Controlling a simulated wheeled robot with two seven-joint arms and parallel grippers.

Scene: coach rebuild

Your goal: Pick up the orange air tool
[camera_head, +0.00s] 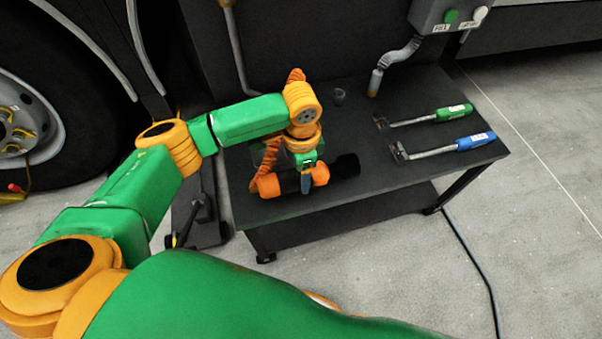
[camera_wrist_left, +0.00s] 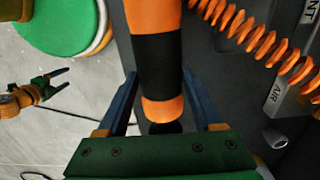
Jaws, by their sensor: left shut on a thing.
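The orange air tool (camera_head: 268,186) lies across the front left of the dark table, with orange sections, a black band and a black right end. My left gripper (camera_head: 306,187) points down over its middle and is shut on it. In the left wrist view the tool (camera_wrist_left: 158,60) runs between the two blue fingers of the left gripper (camera_wrist_left: 160,95). I cannot tell whether the tool is clear of the tabletop. My right gripper (camera_wrist_left: 62,84) shows small at the left of the wrist view, open and empty.
A coiled orange hose (camera_head: 266,160) runs beside the tool. A green-handled tool (camera_head: 450,113) and a blue-handled tool (camera_head: 470,143) lie on the right of the table (camera_head: 400,185). A small dark cup (camera_head: 339,96) stands at the back. A wheel (camera_head: 35,120) is at the left.

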